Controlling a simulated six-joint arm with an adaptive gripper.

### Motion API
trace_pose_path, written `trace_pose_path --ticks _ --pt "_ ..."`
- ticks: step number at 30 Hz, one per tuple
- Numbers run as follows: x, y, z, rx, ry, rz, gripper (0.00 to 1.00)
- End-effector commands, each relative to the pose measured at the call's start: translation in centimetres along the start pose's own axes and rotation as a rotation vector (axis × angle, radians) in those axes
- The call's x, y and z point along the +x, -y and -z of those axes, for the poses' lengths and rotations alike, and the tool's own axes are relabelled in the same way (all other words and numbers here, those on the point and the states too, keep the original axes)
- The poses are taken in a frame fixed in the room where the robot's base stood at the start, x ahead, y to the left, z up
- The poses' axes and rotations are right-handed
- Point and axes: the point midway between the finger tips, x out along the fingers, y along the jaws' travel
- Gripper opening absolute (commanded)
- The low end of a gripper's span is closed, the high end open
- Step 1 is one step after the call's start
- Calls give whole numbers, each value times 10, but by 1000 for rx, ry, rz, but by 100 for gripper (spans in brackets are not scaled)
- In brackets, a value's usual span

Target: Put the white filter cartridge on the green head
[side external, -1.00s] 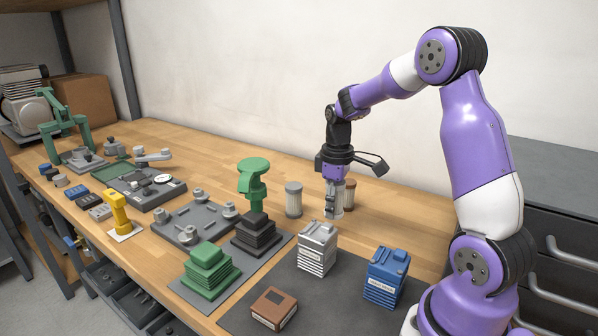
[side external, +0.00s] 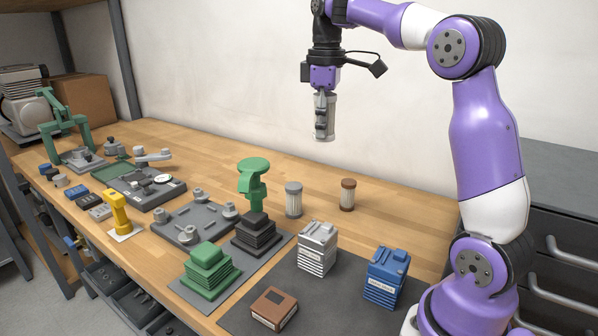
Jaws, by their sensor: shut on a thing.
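My gripper (side external: 324,100) is high above the bench and shut on the white filter cartridge (side external: 323,132). The cartridge hangs upright below the wrist, with its upper part partly hidden by the fingers. It looks pale, with a greyish lower end. The green head (side external: 253,172) stands on a dark stepped block (side external: 256,235), lower and to the left of my gripper. The cartridge is well clear of the head and of the bench.
A grey-capped cartridge (side external: 293,201) and a brown-capped cartridge (side external: 347,195) stand on the bench (side external: 400,205) below my gripper. Grey-white (side external: 317,248) and blue (side external: 384,277) boxes stand in front. A grey plate with posts (side external: 190,222) lies left of the head.

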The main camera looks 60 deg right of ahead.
Motion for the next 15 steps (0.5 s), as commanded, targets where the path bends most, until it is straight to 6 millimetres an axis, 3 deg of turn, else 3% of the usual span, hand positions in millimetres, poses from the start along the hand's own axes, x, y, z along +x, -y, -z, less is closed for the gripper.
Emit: trace_pose_path --ticks 8,15 --pt "0 64 59 -351 -1 -1 5" --pt "0 170 109 -812 -1 0 5"
